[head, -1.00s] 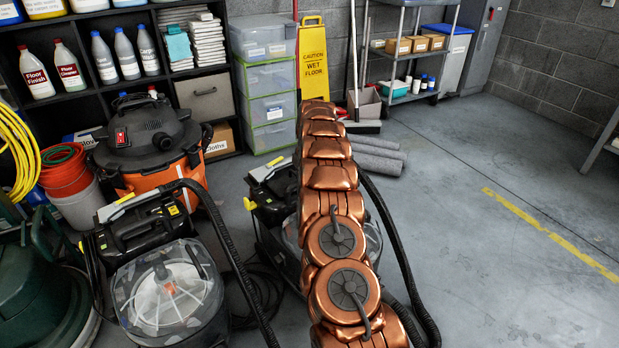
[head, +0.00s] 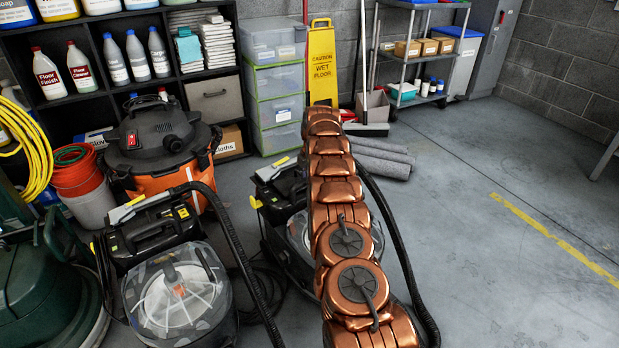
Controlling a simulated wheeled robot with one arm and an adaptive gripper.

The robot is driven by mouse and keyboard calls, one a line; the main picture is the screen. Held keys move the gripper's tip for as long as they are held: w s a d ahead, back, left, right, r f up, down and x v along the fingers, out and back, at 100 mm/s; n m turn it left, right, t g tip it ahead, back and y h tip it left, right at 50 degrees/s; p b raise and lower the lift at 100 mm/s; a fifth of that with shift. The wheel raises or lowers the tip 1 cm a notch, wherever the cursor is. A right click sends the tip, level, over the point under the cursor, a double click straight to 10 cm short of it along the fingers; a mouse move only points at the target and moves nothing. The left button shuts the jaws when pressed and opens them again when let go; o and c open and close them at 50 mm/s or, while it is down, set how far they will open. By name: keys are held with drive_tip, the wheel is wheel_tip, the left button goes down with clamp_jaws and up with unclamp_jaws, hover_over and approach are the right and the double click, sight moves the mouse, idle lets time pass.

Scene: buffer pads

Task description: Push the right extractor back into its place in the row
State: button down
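The right extractor (head: 277,190) is a black machine with yellow details and a clear tank, right of the left extractor in the head view. My copper-coloured arm reaches away over it and hides much of its middle and right side. Its black hose curves down on the arm's right. The left extractor (head: 180,290) stands nearer, to the left, with a clear domed tank and a black hose. My gripper is hidden beyond the far end of my arm, so its fingers and any contact with the extractor cannot be seen.
An orange and black vacuum (head: 160,150) stands behind the left extractor. A yellow wet-floor sign (head: 321,65), clear drawers (head: 276,105) and grey rolls (head: 380,158) are at the back. A green machine (head: 45,275) is at left. Open floor (head: 480,260) lies to the right.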

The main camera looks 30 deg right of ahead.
drive_tip(key=shift+w+r, duration=0.25)
drive_tip(key=shift+w, duration=0.1)
drive_tip(key=c, duration=1.3)
unclamp_jaws()
drive_tip(key=o, duration=0.3)
drive_tip(key=shift+f, duration=0.1)
drive_tip(key=shift+o, duration=0.3)
drive_tip(key=shift+s+f, duration=0.1)
wheel_tip(320, 180, up, 12)
drive_tip(key=s, duration=0.2)
drive_tip(key=shift+s+d, duration=0.15)
